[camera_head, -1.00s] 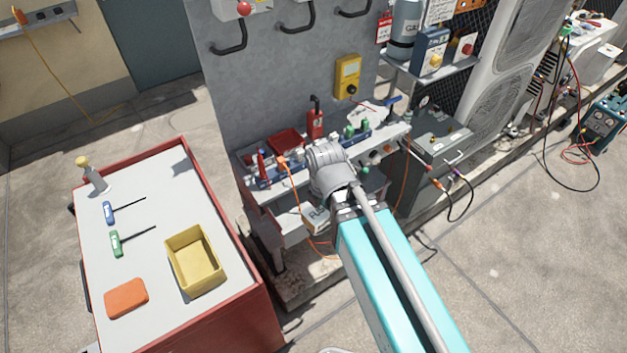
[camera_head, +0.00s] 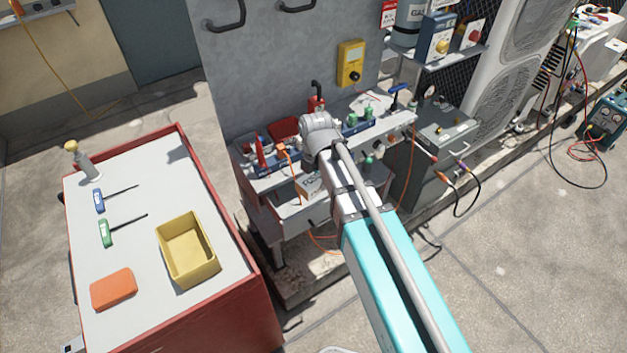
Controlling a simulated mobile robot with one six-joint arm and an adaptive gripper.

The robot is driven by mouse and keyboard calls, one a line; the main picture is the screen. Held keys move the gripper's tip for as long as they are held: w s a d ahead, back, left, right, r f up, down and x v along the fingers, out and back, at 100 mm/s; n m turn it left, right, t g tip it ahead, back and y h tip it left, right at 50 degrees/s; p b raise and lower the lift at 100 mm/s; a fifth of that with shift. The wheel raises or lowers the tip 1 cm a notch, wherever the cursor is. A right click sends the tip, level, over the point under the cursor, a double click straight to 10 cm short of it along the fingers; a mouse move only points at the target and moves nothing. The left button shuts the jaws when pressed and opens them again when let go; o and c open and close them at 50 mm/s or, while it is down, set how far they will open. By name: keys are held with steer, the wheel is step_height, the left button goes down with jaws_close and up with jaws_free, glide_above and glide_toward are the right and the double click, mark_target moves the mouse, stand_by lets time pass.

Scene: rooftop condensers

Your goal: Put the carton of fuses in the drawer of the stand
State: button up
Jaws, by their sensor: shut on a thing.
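The carton of fuses (camera_head: 309,188) is a small pale box with dark lettering, partly hidden by my arm. It is in front of the stand, below the top's front edge. My wrist (camera_head: 320,132) is over the stand's front; my gripper's fingers are hidden behind the arm. The carton shifts with the arm, so my gripper is shut on it. The stand (camera_head: 255,182) is grey, against a panel. Its pale drawer front (camera_head: 290,220) is below the carton; I cannot tell how far it is pulled out.
The stand top holds a red tray (camera_head: 284,129), blue racks and tools. An orange cord hangs at its front. To the left, a red-sided cart (camera_head: 130,250) carries a yellow bin (camera_head: 187,262), an orange box (camera_head: 114,289) and two screwdrivers. Open concrete floor lies right.

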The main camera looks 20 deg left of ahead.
steer(key=w+a+f+b, duration=0.2)
steer(key=w+f, duration=0.1)
steer(key=w, duration=0.1)
steer(key=shift+w+a, duration=0.2)
steer(key=shift+w, duration=0.15)
steer(key=shift+f, duration=0.2)
step_height(320, 180, down, 12)
steer(key=b, duration=1.2)
steer(key=shift+r, duration=0.15)
stand_by(0.3)
steer(key=o, duration=1)
steer(key=shift+r, duration=0.1)
